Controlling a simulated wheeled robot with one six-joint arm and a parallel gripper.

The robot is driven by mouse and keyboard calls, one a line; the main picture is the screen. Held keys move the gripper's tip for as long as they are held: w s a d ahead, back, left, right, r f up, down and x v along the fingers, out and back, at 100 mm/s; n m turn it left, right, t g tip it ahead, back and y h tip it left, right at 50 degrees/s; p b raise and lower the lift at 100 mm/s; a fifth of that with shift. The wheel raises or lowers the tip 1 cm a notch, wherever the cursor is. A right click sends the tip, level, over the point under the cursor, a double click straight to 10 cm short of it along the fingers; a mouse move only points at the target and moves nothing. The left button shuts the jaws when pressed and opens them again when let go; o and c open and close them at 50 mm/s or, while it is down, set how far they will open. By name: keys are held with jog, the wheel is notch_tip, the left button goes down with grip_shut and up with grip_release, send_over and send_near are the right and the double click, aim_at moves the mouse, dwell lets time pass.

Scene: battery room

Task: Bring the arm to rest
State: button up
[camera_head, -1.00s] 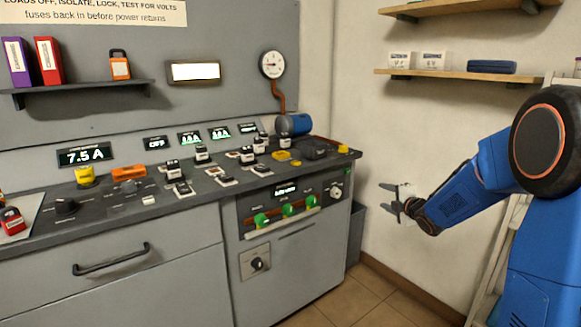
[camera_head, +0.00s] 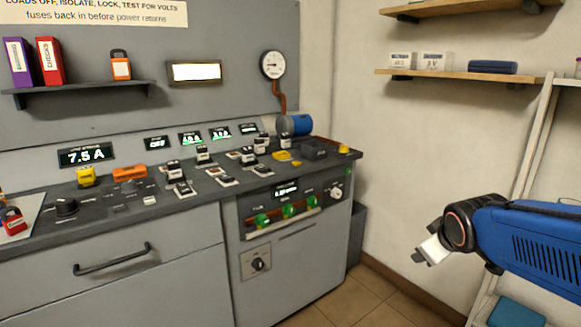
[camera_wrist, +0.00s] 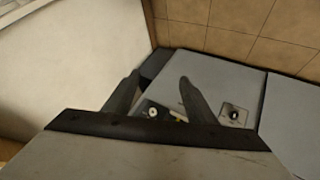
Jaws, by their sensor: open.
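My blue arm (camera_head: 535,240) reaches in from the right edge of the head view, folded low in front of the wall. My gripper (camera_head: 420,256) is at its left end, apart from the counter and the bin. In the wrist view my gripper (camera_wrist: 160,85) shows two dark fingers spread apart with nothing between them. Beyond the fingers, part of the grey cabinet (camera_wrist: 215,75) shows at a distance.
The control counter (camera_head: 185,195) with several switches and fuses fills the left and middle. A dark bin (camera_head: 356,235) stands at its right end. A ladder-like rack (camera_head: 537,135) stands behind my arm. Wall shelves (camera_head: 460,75) hang above. Tiled floor (camera_head: 375,298) is clear.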

jog(key=s+a+f+m+g+y, duration=0.1)
jog(key=s+a+f+m+g, duration=0.1)
jog(key=s, duration=0.8)
jog(key=s+a+f+m+g, duration=0.1)
jog(key=s+a+f+m, duration=0.2)
jog(key=s, duration=0.7)
jog(key=shift+s+a+m+g+y, duration=0.25)
jog(key=shift+m+g+y, duration=0.05)
jog(key=shift+g+y, duration=0.1)
jog(key=shift+c, duration=0.4)
grip_shut()
